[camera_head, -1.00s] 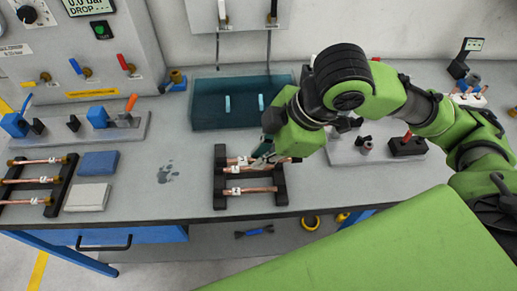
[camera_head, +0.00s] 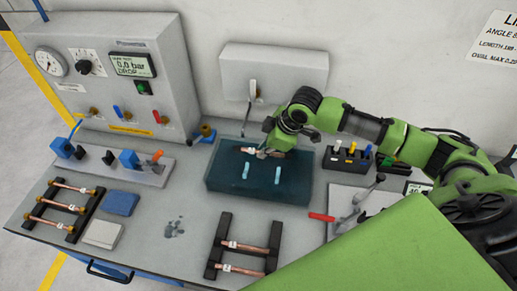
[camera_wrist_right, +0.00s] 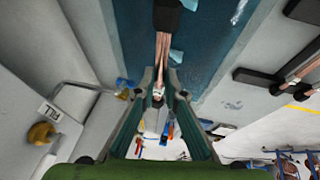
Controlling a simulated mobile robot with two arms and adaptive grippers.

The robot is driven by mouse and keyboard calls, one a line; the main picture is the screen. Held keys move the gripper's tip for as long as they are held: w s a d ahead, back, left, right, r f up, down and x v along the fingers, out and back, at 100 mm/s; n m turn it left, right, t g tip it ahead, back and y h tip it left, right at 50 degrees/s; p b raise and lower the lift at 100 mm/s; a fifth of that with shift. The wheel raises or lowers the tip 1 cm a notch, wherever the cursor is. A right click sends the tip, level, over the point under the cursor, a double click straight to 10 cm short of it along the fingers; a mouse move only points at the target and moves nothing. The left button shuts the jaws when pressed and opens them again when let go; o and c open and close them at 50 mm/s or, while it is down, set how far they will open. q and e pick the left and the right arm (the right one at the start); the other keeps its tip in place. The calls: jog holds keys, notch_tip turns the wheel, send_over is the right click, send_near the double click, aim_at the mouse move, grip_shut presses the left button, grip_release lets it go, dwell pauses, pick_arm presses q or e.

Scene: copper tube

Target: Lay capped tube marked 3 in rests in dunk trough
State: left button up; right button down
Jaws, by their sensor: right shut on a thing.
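My right gripper (camera_head: 268,148) is shut on a copper tube (camera_wrist_right: 162,48) with a white tag (camera_head: 248,150); the mark on the tag is too small to read. The tube also shows in the wrist view, running up from between the fingers (camera_wrist_right: 160,100) to a black cap (camera_wrist_right: 167,16). The gripper holds it over the far part of the dark teal dunk trough (camera_head: 222,183). Two light-blue rests (camera_head: 246,172) (camera_head: 277,172) stand in the trough, nearer the front than the tube. Whether the tube touches anything is unclear. My left gripper is out of view.
A black rack (camera_head: 222,235) in front of the trough holds two copper tubes. Another rack (camera_head: 85,215) at left holds three tubes. Blue (camera_head: 121,203) and grey (camera_head: 103,234) pads lie between. A red-handled tool (camera_head: 321,217) lies right of the trough.

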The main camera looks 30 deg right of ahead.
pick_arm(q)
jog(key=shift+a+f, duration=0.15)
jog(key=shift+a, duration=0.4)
pick_arm(e)
jog(key=shift+s+a, duration=0.15)
jog(key=shift+a, duration=0.15)
jog(key=shift+d+f+b, duration=0.1)
jog(key=shift+f+b, duration=1.8)
jog(key=shift+f, duration=2.65)
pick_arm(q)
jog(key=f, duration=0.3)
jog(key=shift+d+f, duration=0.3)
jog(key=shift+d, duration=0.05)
pick_arm(e)
jog(key=shift+f, duration=0.35)
jog(key=c, duration=2)
grip_release()
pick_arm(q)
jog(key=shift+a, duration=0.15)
